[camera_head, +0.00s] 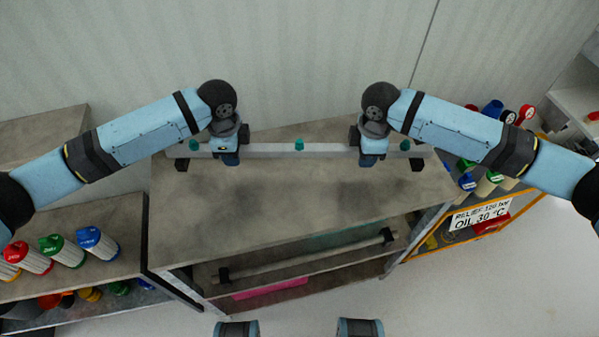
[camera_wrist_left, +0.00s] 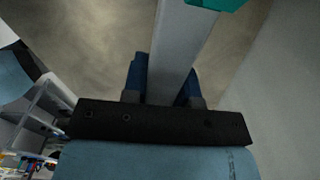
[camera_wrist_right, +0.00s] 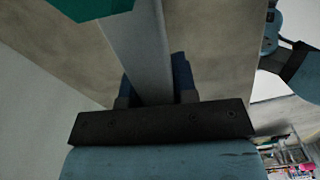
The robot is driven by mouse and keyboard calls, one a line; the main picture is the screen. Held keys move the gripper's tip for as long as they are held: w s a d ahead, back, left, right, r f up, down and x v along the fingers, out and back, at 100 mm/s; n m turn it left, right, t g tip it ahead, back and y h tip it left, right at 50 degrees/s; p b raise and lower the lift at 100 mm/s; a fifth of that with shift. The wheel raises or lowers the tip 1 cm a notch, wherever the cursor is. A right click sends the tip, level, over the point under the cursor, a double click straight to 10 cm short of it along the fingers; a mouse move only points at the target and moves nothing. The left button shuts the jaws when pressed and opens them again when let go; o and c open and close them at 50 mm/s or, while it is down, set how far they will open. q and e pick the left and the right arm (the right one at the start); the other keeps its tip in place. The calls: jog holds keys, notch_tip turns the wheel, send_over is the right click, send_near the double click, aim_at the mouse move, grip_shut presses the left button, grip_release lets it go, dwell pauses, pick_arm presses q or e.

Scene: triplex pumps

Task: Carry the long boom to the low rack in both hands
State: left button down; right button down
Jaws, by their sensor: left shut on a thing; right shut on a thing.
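The long boom (camera_head: 268,149) is a straight grey bar with teal knobs, lying level along the back of the grey worktop (camera_head: 290,205). My left gripper (camera_head: 230,157) is shut on it left of its middle, and my right gripper (camera_head: 372,159) is shut on it right of its middle. The boom also runs between the fingers in the left wrist view (camera_wrist_left: 180,45) and the right wrist view (camera_wrist_right: 140,50). Black supports (camera_head: 182,164) show near its ends; I cannot tell whether it touches them.
At the right stands an orange-framed unit with a relief and oil sign (camera_head: 481,215) and more bottles. A pink strip (camera_head: 270,289) lies low under the worktop. The worktop's front is clear; a wall rises behind.

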aim_at(238, 173)
pick_arm(q)
jog(key=shift+f, duration=0.1)
pick_arm(e)
jog(key=shift+f, duration=0.15)
